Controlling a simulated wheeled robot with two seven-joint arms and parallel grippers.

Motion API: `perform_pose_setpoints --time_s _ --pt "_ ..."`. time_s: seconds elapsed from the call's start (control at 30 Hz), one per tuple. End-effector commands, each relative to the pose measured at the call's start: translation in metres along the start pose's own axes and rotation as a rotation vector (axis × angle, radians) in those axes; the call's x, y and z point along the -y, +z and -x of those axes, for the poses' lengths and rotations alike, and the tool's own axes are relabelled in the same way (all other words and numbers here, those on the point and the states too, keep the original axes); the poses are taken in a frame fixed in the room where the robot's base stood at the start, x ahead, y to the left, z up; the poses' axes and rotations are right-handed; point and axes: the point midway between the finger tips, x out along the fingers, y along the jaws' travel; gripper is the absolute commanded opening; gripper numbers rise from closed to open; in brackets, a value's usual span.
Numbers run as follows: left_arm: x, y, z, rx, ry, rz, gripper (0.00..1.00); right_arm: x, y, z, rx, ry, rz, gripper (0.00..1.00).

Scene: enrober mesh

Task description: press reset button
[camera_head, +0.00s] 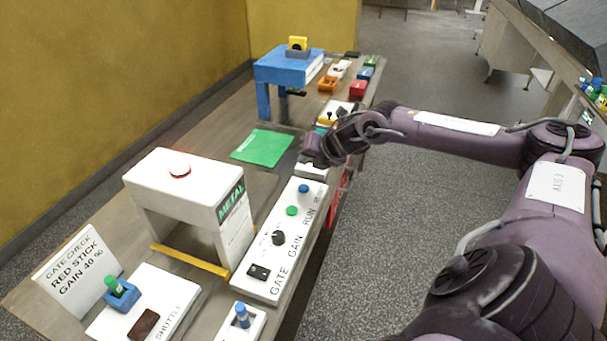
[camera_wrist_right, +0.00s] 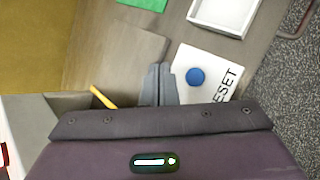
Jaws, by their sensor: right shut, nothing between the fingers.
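The reset button is a blue round button (camera_head: 303,188) at the far end of the white control panel (camera_head: 262,250). In the right wrist view the blue button (camera_wrist_right: 195,76) sits beside the printed word RESET. My right gripper (camera_head: 318,157) is over the panel's far end, beyond the button in the head view. In the wrist view its fingertips (camera_wrist_right: 158,70) are closed together and empty, just left of the blue button. I cannot tell how high they are above the panel. My left gripper is not in view.
The panel also carries a green button (camera_head: 292,211), a black knob (camera_head: 278,238) and a black switch (camera_head: 259,272). A white METAL arch (camera_head: 170,190) with a lit red lamp stands to the left. A green mat (camera_head: 263,147) and a blue stand (camera_head: 285,68) are farther back.

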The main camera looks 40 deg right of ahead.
Motion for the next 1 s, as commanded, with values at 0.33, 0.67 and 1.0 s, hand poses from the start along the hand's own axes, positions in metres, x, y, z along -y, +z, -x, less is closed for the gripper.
perform_pose_setpoints --time_s 0.33,0.67,1.0 --pt "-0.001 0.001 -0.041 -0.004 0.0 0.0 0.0 0.028 -0.029 -0.039 -0.001 0.001 -0.001 0.0" --pt "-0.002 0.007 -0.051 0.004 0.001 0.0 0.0 0.034 -0.035 -0.048 0.001 0.001 -0.001 0.0" --pt "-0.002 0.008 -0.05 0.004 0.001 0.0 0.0 0.034 -0.035 -0.048 0.0 0.001 -0.001 0.0"
